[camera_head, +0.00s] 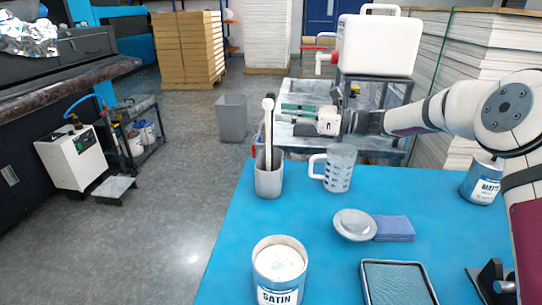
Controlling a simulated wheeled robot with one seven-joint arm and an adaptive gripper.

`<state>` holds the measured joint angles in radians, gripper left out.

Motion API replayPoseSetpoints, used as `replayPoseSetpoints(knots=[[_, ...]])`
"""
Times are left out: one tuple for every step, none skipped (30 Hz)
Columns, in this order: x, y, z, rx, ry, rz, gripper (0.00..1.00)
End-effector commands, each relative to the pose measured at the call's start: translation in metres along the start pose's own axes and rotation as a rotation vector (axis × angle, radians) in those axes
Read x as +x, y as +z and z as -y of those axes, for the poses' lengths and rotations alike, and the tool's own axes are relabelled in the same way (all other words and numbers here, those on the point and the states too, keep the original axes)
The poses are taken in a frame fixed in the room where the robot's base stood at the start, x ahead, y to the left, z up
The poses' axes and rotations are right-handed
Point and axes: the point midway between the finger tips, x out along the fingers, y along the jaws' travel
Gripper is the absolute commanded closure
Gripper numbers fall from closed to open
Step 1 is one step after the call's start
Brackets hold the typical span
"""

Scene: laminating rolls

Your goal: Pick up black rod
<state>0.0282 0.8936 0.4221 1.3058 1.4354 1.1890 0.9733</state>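A grey cup (268,182) stands at the far left corner of the blue table. A thin black rod (268,148) stands nearly upright in it, close beside a pale rod with a rounded white top (268,104). The lower ends are hidden in the cup. My gripper (282,112) is above the table's far edge and points left. Its two fingers look apart, with a gap between them. The fingertips are just right of the rods' upper part in the picture; I cannot tell whether they touch or differ in depth. Nothing shows between the fingers.
A patterned mug (340,169) stands right of the cup. A silvery round dish (354,224) and a blue folded cloth (396,229) lie nearer. A SATIN can (279,272), a teal tray (397,284) and a MATTE can (482,180) are also on the blue table (320,250).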

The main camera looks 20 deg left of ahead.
Motion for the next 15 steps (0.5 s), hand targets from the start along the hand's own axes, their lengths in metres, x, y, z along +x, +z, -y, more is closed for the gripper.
replayPoseSetpoints(knots=[[0.007, -0.001, -0.003, 0.0, 0.004, 0.0, 0.66], [0.01, -0.001, -0.004, 0.0, 0.005, -0.001, 0.66], [0.015, -0.002, -0.005, 0.0, 0.005, 0.0, 0.66], [0.02, -0.003, -0.006, 0.0, 0.005, 0.0, 0.66], [0.025, -0.003, -0.008, 0.001, 0.005, 0.0, 0.66], [0.031, -0.004, -0.008, 0.0, 0.005, 0.0, 0.66], [0.035, -0.004, -0.008, -0.001, 0.004, 0.0, 0.66], [0.039, -0.004, -0.008, -0.001, 0.005, 0.0, 0.66], [0.043, -0.004, -0.008, -0.001, 0.004, 0.0, 0.66], [0.045, -0.004, -0.007, -0.001, 0.003, 0.0, 0.66], [0.046, -0.004, -0.007, 0.0, 0.003, 0.0, 0.66], [0.047, -0.004, -0.007, 0.0, 0.002, 0.0, 0.66], [0.047, -0.004, -0.007, 0.0, 0.002, 0.0, 0.66], [0.047, -0.004, -0.007, 0.0, 0.001, 0.0, 0.66], [0.047, -0.004, -0.007, 0.0, 0.001, 0.0, 0.66]])
